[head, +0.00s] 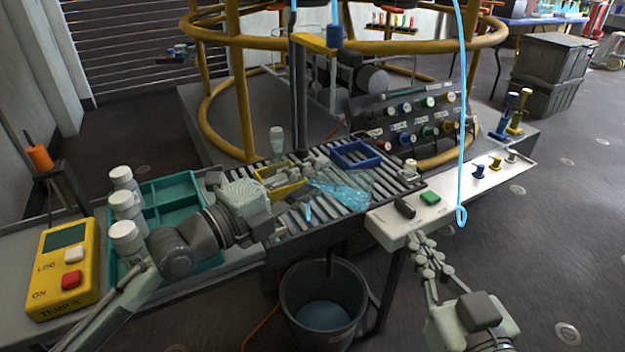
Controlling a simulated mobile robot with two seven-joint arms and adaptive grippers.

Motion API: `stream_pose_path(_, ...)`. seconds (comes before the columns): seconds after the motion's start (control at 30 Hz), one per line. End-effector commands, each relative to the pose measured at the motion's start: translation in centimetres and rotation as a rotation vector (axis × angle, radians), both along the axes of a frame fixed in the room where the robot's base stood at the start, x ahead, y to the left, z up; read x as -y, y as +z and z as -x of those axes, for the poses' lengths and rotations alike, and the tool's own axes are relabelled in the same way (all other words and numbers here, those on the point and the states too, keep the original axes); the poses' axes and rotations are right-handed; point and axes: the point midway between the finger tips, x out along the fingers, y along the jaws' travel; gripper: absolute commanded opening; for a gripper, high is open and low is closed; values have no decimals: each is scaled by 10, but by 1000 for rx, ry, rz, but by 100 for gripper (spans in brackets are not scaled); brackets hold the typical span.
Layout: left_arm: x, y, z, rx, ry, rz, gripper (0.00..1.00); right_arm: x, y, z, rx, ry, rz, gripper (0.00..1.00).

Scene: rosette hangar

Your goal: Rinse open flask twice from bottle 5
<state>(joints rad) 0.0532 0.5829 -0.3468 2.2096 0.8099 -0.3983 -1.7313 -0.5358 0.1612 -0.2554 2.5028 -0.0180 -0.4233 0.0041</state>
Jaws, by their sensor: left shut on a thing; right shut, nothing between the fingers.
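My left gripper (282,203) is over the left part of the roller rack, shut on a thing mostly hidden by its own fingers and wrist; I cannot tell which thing. A clear flask-like vessel (278,142) stands upright just behind it, near a yellow tray (288,190). A pale blue, see-through patch (342,188) lies over the rollers to the right; I cannot tell if it is water. White-capped bottles (124,207) stand in a teal divided crate (178,190) at left; no number 5 is readable. My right gripper (419,240) is shut and empty by the white bench's front edge.
A bucket (325,300) with bluish liquid stands below the rack. A blue tray (355,155) is on the rollers. A yellow temperature box (65,262) sits at left. A light-blue cord (465,110) hangs over the white bench (450,205). A knobbed panel (415,125) stands behind.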

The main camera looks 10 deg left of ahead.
Motion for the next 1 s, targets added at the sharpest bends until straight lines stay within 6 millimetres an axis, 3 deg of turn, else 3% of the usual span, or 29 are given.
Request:
stream_pose_path(0.67, 0, 2, 0, -88, -1, 256, 0, -25, 73, 18, 329, 59, -168, 0)
stream_pose_path(1.0, -1, 6, 0, -187, -1, 546, 0, -23, 92, 23, 439, 60, -208, 0)
